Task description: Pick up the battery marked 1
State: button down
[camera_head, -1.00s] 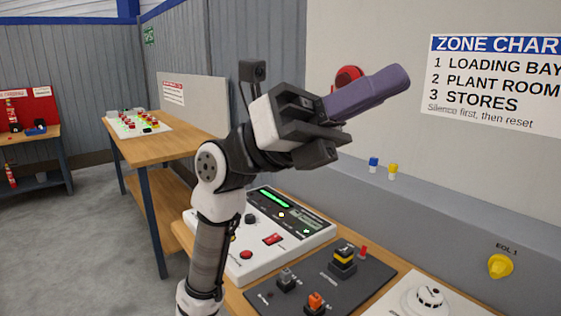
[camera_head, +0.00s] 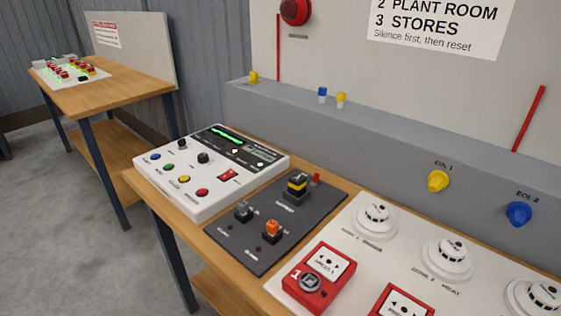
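I cannot make out a battery marked 1 in the head view. A dark grey panel (camera_head: 276,249) on the wooden bench carries a black and yellow block (camera_head: 296,188), a grey and black part (camera_head: 243,212) and an orange-topped part (camera_head: 272,231). Its small lettering is too small to read. A red call point box (camera_head: 319,277) with a white 1 on its front lies to the right of it. My gripper and arm are out of view, so whether it holds anything is hidden.
A white control panel (camera_head: 212,170) with knobs and buttons sits left of the dark panel. White round detectors (camera_head: 376,219) stand on a white board at the right. A grey ledge (camera_head: 385,165) runs behind. Another wooden table (camera_head: 104,97) stands at the far left, with open floor before it.

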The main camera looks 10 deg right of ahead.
aim_at(297, 183)
jog(key=i+j, duration=0.15)
jog(key=j, duration=0.2)
jog(key=i+j, duration=0.15)
jog(key=j, duration=0.25)
jog(key=i+j, duration=0.15)
jog(key=j, duration=0.2)
jog(key=i+j, duration=0.15)
jog(key=j, duration=0.25)
jog(key=i+j, duration=0.15)
jog(key=j, duration=0.2)
jog(key=i+j+z, duration=0.1)
jog(key=j, duration=0.3)
jog(key=j+z, duration=0.1)
jog(key=z, duration=0.35)
jog(key=j+z, duration=0.1)
jog(key=z, duration=0.4)
jog(key=j+z, duration=0.1)
jog(key=z, duration=0.8)
jog(key=i+z, duration=0.25)
jog(key=i, duration=0.85)
